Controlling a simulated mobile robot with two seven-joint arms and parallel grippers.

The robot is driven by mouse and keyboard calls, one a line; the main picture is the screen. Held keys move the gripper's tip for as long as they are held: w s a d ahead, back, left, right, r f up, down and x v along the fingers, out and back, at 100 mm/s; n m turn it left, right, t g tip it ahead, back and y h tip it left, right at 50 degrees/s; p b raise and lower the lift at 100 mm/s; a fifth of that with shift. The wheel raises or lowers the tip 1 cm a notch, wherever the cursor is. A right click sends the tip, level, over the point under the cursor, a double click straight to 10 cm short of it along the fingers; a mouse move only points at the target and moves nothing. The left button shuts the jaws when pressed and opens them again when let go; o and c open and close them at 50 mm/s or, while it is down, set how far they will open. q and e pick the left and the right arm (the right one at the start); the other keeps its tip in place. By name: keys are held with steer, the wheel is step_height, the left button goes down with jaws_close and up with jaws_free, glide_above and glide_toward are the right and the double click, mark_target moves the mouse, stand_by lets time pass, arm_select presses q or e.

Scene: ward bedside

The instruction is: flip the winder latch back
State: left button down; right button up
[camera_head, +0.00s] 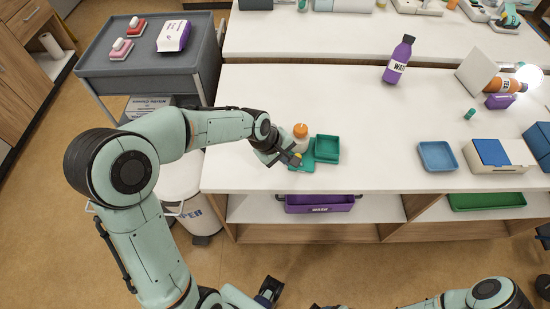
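A small green base plate (308,167) lies on the white table near its front edge, with a small yellow part (298,156) at its left side. I cannot tell for sure that the yellow part is the winder latch. A pale bottle with an orange cap (300,131) stands just behind it. My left gripper (291,159) is right at the yellow part and partly hides the plate. Its fingers are too small and dark to show whether they are open, or whether they touch the part. My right arm shows at the bottom right; its gripper is not clearly visible.
A green tray (327,148) sits immediately right of the plate. A purple bottle (397,62), a blue tray (437,156) and a white box with a blue lid (497,155) stand farther right. A grey cart (140,68) is at the left. The table's middle is clear.

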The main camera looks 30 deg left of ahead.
arm_select(q)
steer(key=shift+w+d, duration=0.1)
steer(key=shift+w, duration=0.1)
steer(key=shift+r, duration=0.1)
steer(key=shift+w+d+r+y, duration=0.1)
steer(key=shift+d+y, duration=0.15)
steer(key=shift+y, duration=0.05)
stand_by(0.5)
